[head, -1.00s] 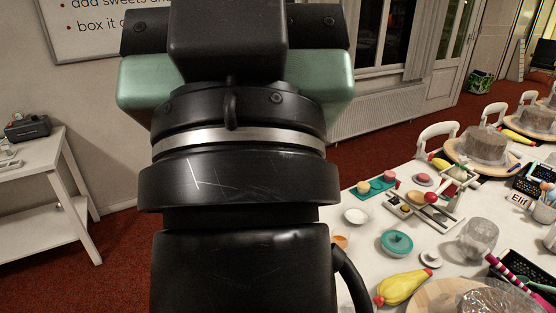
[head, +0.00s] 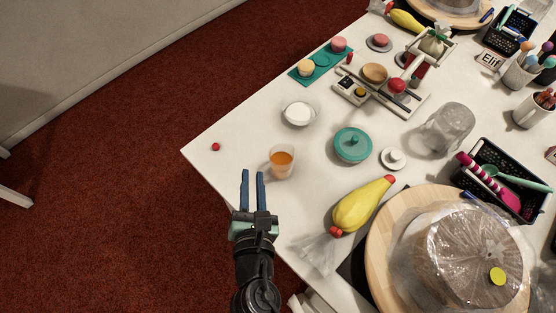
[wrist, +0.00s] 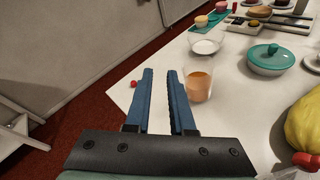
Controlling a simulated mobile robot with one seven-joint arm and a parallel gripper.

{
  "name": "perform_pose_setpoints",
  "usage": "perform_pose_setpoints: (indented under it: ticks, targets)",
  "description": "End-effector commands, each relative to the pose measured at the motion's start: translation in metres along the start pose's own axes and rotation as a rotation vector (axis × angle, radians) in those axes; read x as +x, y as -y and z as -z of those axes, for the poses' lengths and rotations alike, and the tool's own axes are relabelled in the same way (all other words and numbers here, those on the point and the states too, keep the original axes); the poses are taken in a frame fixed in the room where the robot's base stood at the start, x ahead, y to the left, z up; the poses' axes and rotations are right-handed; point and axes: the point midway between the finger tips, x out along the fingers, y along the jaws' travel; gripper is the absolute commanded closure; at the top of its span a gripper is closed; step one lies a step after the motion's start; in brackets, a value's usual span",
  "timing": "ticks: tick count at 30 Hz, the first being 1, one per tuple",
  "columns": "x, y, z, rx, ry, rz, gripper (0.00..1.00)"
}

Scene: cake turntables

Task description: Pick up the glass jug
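A clear glass vessel (head: 450,128), which looks like the glass jug, is on the white table (head: 232,150) right of the teal lidded dish. Its handle or spout cannot be made out, and it does not show in the wrist view. My gripper (head: 253,172) is open and empty at the table's left edge, its two blue fingers apart. In the wrist view, the fingers (wrist: 160,72) point toward the table, just left of a clear cup of orange liquid (wrist: 198,86). The same cup (head: 282,161) is far left of the jug.
Between gripper and jug are the teal dish (head: 352,145), a white lidded piece (head: 393,158) and a yellow piping bag (head: 362,205). A white bowl (head: 299,113) is behind the cup. A black basket (head: 500,180) and wrapped cake (head: 470,250) crowd the right. The table's left corner is mostly bare.

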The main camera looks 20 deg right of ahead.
Motion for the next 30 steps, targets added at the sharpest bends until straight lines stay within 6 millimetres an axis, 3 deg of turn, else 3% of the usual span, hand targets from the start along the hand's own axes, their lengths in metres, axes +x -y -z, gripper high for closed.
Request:
perform_pose_setpoints:
  ticks: [1, 3, 7, 11, 21, 30]
  targets:
    - [-0.01, 0.014, 0.025, -0.113, -0.041, 0.015, 0.78]
    - [-0.021, 0.025, 0.047, -0.237, -0.079, 0.023, 0.78]
    - [-0.031, 0.037, 0.068, -0.368, -0.117, 0.025, 0.78]
    - [-0.021, 0.04, 0.072, -0.397, -0.123, 0.025, 0.78]
    - [0.033, 0.042, 0.077, -0.393, -0.122, 0.026, 0.78]
    - [0.053, 0.043, 0.077, -0.391, -0.122, 0.026, 0.78]
